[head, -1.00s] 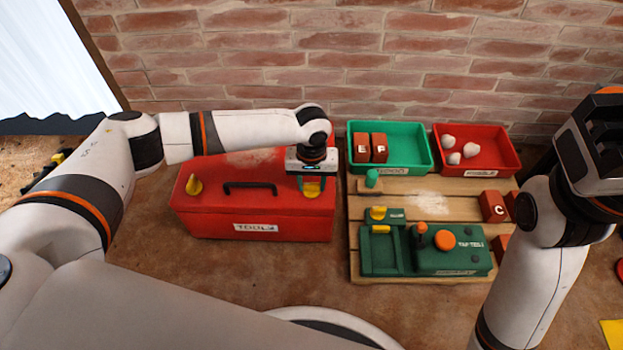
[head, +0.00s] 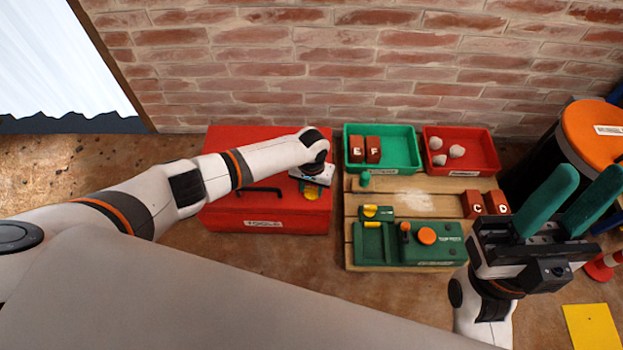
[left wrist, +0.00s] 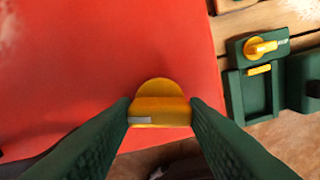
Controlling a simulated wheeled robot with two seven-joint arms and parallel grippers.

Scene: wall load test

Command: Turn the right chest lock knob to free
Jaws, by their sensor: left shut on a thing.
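The red tool chest (head: 225,215) stands left of centre in the head view. Its right lock knob (head: 312,191) is yellow and sits near the chest's right end. In the left wrist view the knob (left wrist: 160,112) shows a rounded back, a raised bar and a small pale mark at its lower left. My left gripper (head: 313,183) is shut on this knob, one green finger on each side of the bar. The chest's left knob is hidden behind my left arm. My right gripper (head: 592,178) is open and empty at the right, fingers apart.
Right of the chest, a wooden pallet (head: 415,203) bears a green test unit (head: 425,252) and brown lettered blocks (head: 473,204). A green bin (head: 405,150) and a red bin (head: 482,152) stand behind. An orange-topped drum (head: 590,130) stands far right, before the brick wall.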

